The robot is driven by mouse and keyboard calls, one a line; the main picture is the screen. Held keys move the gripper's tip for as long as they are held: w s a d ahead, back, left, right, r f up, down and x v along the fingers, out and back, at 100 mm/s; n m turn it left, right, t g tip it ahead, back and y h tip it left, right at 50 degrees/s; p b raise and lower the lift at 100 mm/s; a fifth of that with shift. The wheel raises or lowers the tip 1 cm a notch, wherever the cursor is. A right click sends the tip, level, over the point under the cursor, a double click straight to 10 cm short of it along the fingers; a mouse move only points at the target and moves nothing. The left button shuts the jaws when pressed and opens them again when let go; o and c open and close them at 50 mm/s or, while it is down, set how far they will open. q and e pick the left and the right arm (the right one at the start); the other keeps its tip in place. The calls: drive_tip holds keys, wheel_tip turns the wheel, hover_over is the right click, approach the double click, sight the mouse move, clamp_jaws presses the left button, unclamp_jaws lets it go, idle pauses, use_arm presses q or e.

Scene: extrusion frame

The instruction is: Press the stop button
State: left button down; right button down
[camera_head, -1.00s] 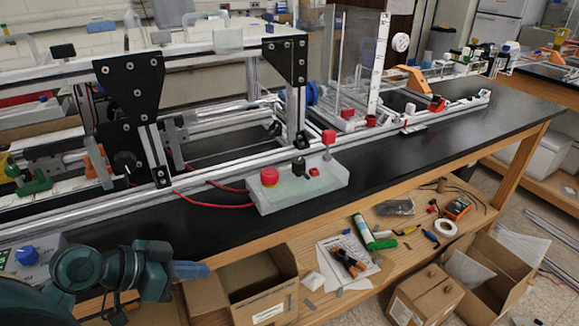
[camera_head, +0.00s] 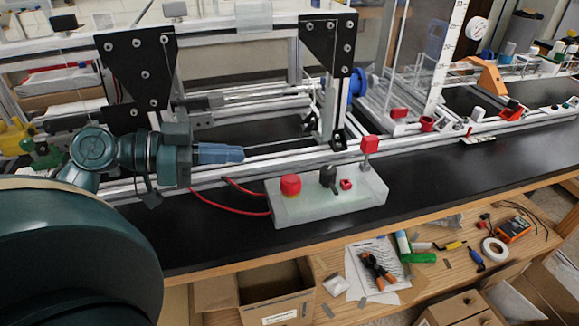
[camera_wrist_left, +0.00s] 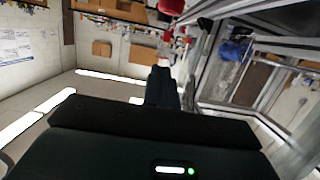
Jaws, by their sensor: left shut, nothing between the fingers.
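The stop button, a red mushroom-shaped knob (camera_head: 291,185), sits on the left end of a pale grey control box (camera_head: 330,205) on the black bench. My left gripper (camera_head: 238,154) comes in from the left with its blue-grey fingers shut and empty. In the head view it shows above and to the left of the red knob, with a gap between them. The shut fingers also show in the left wrist view (camera_wrist_left: 161,84). A blurred red shape shows near the top there; I cannot tell if it is the knob. My right gripper is out of view.
The box also carries a black knob (camera_head: 328,177), a small red button (camera_head: 346,184) and a red-topped post (camera_head: 370,146). Red cables (camera_head: 232,205) run left from it. The aluminium extrusion frame (camera_head: 250,22) stands behind. The bench right of the box is clear.

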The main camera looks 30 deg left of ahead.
use_arm(q)
drive_tip(key=p, duration=0.3)
hover_over(284, 183)
wheel_tip(284, 183, down, 2)
drive_tip(key=shift+w+f, duration=0.15)
wheel_tip(284, 183, down, 3)
drive_tip(key=shift+b, duration=0.35)
drive_tip(key=shift+f, duration=0.65)
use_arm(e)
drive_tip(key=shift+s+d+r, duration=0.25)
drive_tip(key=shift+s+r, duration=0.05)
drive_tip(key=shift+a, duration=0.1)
